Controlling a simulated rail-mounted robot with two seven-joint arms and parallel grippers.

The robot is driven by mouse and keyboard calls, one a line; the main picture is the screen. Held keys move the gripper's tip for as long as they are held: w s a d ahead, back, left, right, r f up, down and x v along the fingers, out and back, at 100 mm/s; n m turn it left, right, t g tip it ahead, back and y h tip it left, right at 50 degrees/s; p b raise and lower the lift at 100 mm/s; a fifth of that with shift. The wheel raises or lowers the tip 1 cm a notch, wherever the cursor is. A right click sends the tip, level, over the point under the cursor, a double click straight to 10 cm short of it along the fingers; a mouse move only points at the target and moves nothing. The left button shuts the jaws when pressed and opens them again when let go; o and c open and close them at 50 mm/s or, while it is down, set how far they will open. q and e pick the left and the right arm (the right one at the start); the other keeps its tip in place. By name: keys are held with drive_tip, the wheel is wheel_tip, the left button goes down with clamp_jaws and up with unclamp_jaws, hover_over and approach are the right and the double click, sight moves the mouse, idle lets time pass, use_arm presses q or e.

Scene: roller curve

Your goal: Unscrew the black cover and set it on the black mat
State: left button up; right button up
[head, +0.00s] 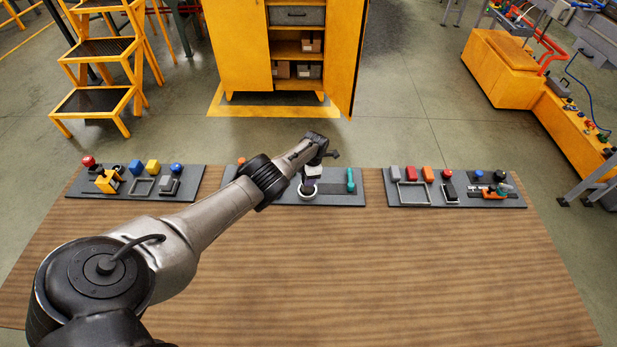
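My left gripper (313,178) points down over the middle grey board (275,196). It is just above a pale round ring-like part (307,194) on that board. A small dark piece shows between the gripper and the ring; I cannot tell whether it is the black cover, or whether the fingers are shut on it. A darker flat patch (345,187) to the right of the ring may be the black mat; it looks bare. My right gripper is not in view.
A teal upright part (350,181) stands at the right of the middle board. An orange part (241,161) shows at its back left. Boards with several parts lie left (140,196) and right (420,198). The wooden table (400,280) in front is clear.

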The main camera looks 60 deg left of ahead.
use_arm(q)
drive_tip(key=n, duration=0.3)
drive_tip(key=shift+s+f+n+h, duration=0.2)
drive_tip(key=shift+n+h, duration=0.1)
drive_tip(key=shift+n, duration=0.1)
drive_tip(key=o, duration=0.9)
drive_tip(key=shift+s, duration=0.2)
drive_tip(key=shift+c, duration=0.2)
drive_tip(key=shift+o, duration=1.2)
drive_tip(key=shift+w, duration=0.15)
drive_tip(key=shift+c, duration=0.4)
drive_tip(key=shift+w+r, duration=0.1)
drive_tip(key=shift+c, duration=0.2)
drive_tip(key=m, duration=0.3)
drive_tip(key=shift+r+p, duration=0.1)
drive_tip(key=shift+p, duration=0.25)
drive_tip(key=m+y+p, duration=0.1)
drive_tip(key=m, duration=0.3)
drive_tip(key=shift+m, duration=0.3)
